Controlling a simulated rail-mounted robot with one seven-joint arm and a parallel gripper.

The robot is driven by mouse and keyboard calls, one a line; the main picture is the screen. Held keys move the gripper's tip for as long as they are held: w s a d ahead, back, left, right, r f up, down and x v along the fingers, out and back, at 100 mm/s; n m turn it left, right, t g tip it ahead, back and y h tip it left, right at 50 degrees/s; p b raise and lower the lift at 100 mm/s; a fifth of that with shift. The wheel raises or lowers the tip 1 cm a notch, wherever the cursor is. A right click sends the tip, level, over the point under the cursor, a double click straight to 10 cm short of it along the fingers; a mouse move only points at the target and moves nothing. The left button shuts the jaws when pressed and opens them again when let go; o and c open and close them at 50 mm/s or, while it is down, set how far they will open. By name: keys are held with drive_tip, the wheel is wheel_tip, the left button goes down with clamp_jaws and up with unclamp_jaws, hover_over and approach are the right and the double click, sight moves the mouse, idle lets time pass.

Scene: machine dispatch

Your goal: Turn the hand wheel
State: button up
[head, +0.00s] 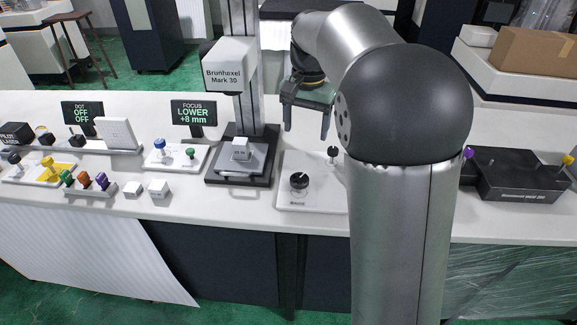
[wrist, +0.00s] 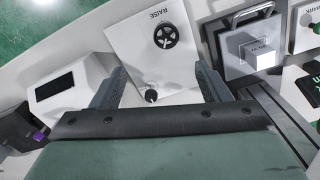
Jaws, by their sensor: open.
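The hand wheel (head: 299,181) is a small black wheel on a white plate (head: 318,197) at the table's front middle. In the wrist view the spoked wheel (wrist: 165,37) sits near the word RAISE on the plate (wrist: 137,45). A small black knob (head: 333,152) stands on the plate behind the wheel; it also shows in the wrist view (wrist: 151,97). My gripper (head: 305,132) is open and empty, fingers pointing down, above and behind the wheel. In the wrist view the wheel lies beyond the fingertips (wrist: 157,72), apart from them.
The Brunhexel Mark 30 machine (head: 231,77) stands left of the plate, with a small white block (head: 240,149) on its dark base. A display (head: 194,113) reads FOCUS LOWER +8 mm. Left are several coloured knobs; right, a black box (head: 520,180) with levers.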

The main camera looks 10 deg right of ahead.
sight(300, 177)
drive_tip(key=f, duration=0.5)
drive_tip(key=w+f, duration=0.1)
drive_tip(key=f, duration=1.1)
drive_tip(key=shift+w+a, duration=0.2)
drive_tip(key=shift+w, duration=0.2)
drive_tip(key=c, duration=1)
